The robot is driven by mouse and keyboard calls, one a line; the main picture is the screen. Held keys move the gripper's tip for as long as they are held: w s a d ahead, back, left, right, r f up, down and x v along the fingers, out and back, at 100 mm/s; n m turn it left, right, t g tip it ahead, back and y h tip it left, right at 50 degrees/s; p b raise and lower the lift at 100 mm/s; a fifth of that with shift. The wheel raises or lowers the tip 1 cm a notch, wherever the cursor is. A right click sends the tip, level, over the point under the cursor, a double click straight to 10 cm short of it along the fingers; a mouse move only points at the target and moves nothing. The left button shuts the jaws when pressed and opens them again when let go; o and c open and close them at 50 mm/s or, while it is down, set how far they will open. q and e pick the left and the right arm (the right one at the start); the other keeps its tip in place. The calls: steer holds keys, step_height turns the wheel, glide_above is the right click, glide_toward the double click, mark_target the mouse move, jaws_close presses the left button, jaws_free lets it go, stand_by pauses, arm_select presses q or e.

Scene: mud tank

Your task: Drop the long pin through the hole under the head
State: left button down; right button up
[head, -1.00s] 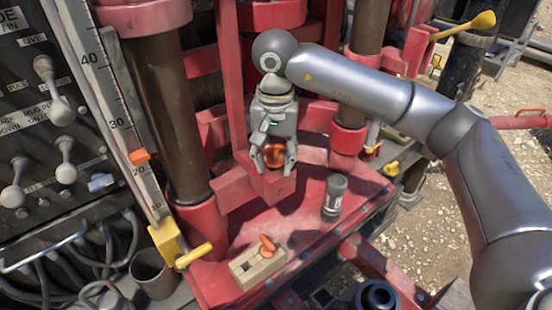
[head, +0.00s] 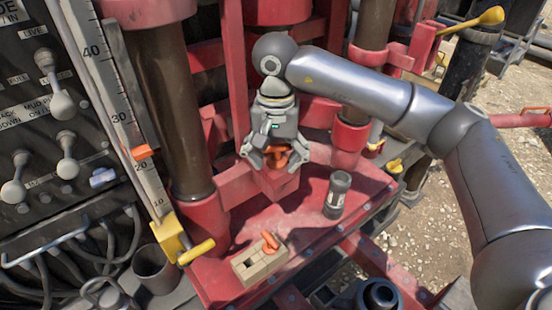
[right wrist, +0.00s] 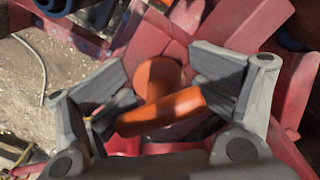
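An orange pin (head: 278,157) with a cross handle sits at the top of a red bracket (head: 277,184) in the head view. Its round orange top and handle show in the right wrist view (right wrist: 162,111). Its shaft is hidden, so I cannot tell how deep it sits. My right gripper (head: 275,163) is above the bracket, with its fingers spread on both sides of the pin's handle. In the right wrist view (right wrist: 168,96) gaps show between fingers and handle. A second orange-handled piece (head: 270,241) stands in a tan block. My left gripper is out of view.
The tan block (head: 250,272) and a grey cylinder (head: 337,195) stand on the red deck (head: 300,222). A red post and brown columns (head: 178,120) rise behind. A lever panel (head: 40,100) and yellow handle (head: 195,252) are at left. The deck between is clear.

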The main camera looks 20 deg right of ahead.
steer(key=shift+r, duration=0.3)
step_height(320, 180, up, 12)
steer(key=shift+f, duration=0.25)
stand_by(0.4)
